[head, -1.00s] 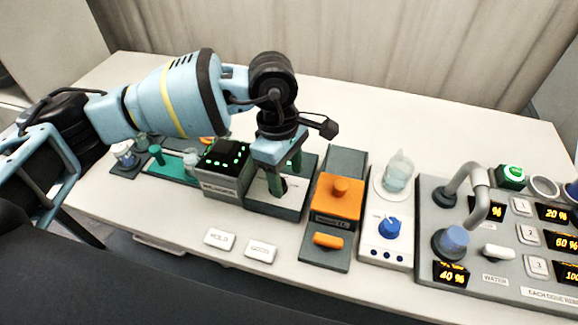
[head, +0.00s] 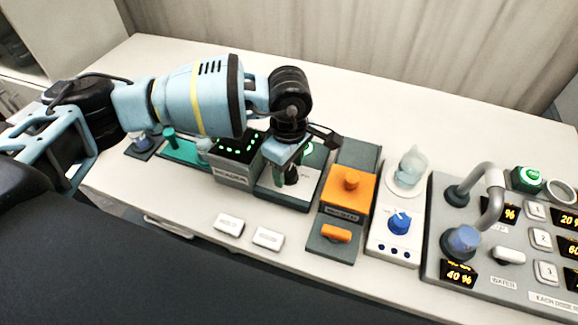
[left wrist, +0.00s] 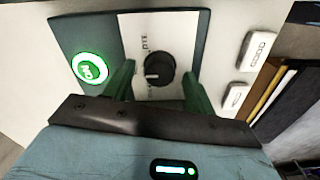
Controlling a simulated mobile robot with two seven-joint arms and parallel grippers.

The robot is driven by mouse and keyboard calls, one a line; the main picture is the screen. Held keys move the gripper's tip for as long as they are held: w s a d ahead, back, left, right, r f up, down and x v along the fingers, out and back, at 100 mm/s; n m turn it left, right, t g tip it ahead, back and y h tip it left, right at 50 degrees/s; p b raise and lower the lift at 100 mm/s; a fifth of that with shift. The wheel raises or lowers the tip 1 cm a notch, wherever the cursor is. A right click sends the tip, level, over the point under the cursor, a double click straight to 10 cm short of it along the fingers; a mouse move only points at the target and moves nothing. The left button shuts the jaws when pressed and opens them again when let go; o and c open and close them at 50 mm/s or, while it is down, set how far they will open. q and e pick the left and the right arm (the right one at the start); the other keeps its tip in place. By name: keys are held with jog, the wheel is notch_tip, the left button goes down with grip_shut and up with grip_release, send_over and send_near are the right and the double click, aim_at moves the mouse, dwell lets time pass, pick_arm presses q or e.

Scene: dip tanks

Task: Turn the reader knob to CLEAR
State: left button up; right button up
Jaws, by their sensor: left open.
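The reader (head: 231,176) is a grey box with green lights on a dark display. Beside it is a dark base with a pale plate that carries a round black knob (left wrist: 160,63). The knob has a white pointer mark; the lettering around it is too small or covered to read fully. My left gripper (head: 290,178) is above this plate, pointing down. In the left wrist view its green fingers (left wrist: 158,88) are open, one to each side of the knob, with gaps visible. In the head view the gripper partly hides the knob. My right gripper is not in view.
A lit green ON button (left wrist: 90,68) is on the same base. Two white label blocks (head: 229,225) lie in front. An orange unit (head: 347,192), a blue-knobbed unit (head: 399,222) and a grey tap panel (head: 450,225) stand to the right.

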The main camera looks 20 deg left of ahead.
pick_arm(q)
jog(key=shift+f, duration=0.35)
jog(key=c, duration=1)
jog(key=shift+r+n+p, duration=0.2)
jog(key=shift+n+p, duration=0.45)
jog(key=shift+n, duration=0.75)
jog(key=n+p, duration=0.1)
jog(key=n, duration=0.2)
jog(key=shift+p, duration=0.35)
jog(key=shift+n+p, duration=0.3)
jog(key=shift+n, duration=0.8)
jog(key=shift+f+n, duration=0.2)
jog(key=shift+n, duration=1.7)
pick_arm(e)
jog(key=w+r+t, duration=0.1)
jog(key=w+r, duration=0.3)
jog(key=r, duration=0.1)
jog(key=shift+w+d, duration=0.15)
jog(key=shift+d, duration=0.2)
